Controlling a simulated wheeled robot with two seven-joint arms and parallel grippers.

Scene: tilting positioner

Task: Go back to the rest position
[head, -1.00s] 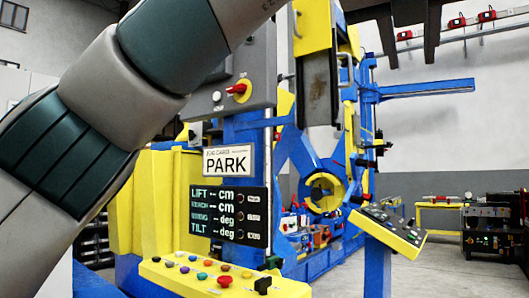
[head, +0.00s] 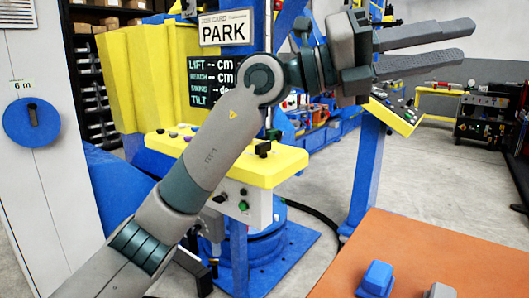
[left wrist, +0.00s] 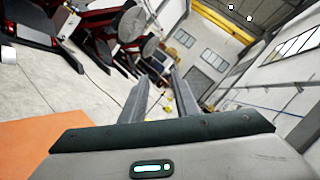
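My left gripper (head: 425,50) is raised in front of the positioner in the head view, its two long fingers pointing right. The fingers are apart with nothing between them. In the left wrist view the fingers (left wrist: 155,95) are also apart and empty. A PARK card (head: 226,29) sits above a dark readout board (head: 213,80) with LIFT, REACH, SWING and TILT lines, partly hidden by my left arm. The yellow button console (head: 265,168) is behind my forearm. My right gripper is not in view.
An orange surface (head: 400,250) at the lower right holds a blue block (head: 376,279) and a grey piece (head: 441,291). A second yellow console (head: 398,115) stands on a blue post. A white cabinet with a blue disc (head: 32,122) is at left. Grey floor is clear at right.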

